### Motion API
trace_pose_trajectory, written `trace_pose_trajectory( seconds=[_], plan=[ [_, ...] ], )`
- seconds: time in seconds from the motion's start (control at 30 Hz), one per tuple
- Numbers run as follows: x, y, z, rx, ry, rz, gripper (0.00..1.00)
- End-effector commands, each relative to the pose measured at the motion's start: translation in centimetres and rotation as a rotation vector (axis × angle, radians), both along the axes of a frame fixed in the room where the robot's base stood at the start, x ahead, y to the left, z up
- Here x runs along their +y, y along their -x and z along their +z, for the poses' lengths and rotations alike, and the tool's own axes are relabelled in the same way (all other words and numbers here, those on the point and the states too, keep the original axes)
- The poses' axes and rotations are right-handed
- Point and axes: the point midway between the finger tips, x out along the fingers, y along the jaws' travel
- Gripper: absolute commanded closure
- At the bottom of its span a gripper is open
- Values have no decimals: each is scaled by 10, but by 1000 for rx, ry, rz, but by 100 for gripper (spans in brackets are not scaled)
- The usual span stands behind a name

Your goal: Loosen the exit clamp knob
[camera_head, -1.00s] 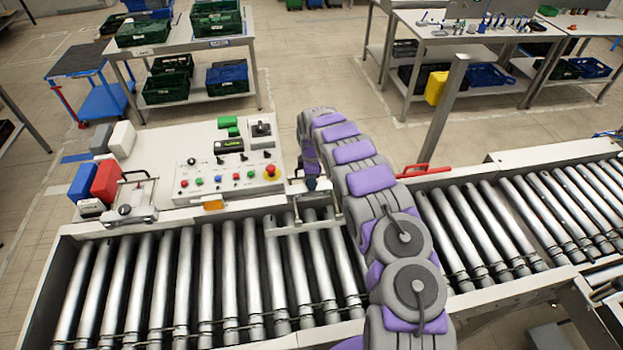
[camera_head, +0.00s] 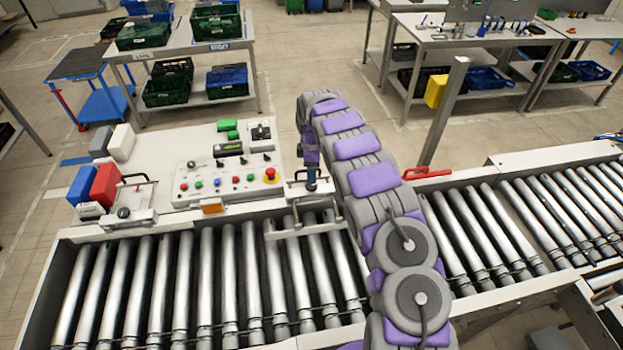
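Two clamps with dark knobs sit along the conveyor's back rail. The right clamp (camera_head: 297,191) has a dark round knob (camera_head: 311,186) and a frame reaching over the rollers. The left clamp (camera_head: 140,217) has a black knob (camera_head: 123,212) and a raised handle. No label shows which is the exit clamp. My arm arches up from the bottom and bends down behind the right clamp. My gripper (camera_head: 309,157) is at its end, just above and behind the right knob. Its fingers are too small and hidden to read, and I cannot tell if it touches the knob.
A control panel (camera_head: 225,182) with coloured buttons and a red stop button stands between the clamps. Red and blue boxes (camera_head: 104,184) stand at the left. A red handle (camera_head: 425,173) lies on the rail to the right. The rollers (camera_head: 205,275) are empty.

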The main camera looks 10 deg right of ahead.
Motion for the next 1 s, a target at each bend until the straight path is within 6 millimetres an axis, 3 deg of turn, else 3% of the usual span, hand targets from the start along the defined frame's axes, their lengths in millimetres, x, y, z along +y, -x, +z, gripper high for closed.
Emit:
trace_pose_trajectory(
  seconds=[0.3, 0.5, 0.7, 1.0],
  plan=[
    [1, -2, 71, -5, 0, 2, 31],
    [1, -2, 97, -1, -1, 1, 31],
    [0, -2, 108, -3, 0, 0, 31],
    [0, -1, 108, -1, 0, 1, 31]
  ],
)
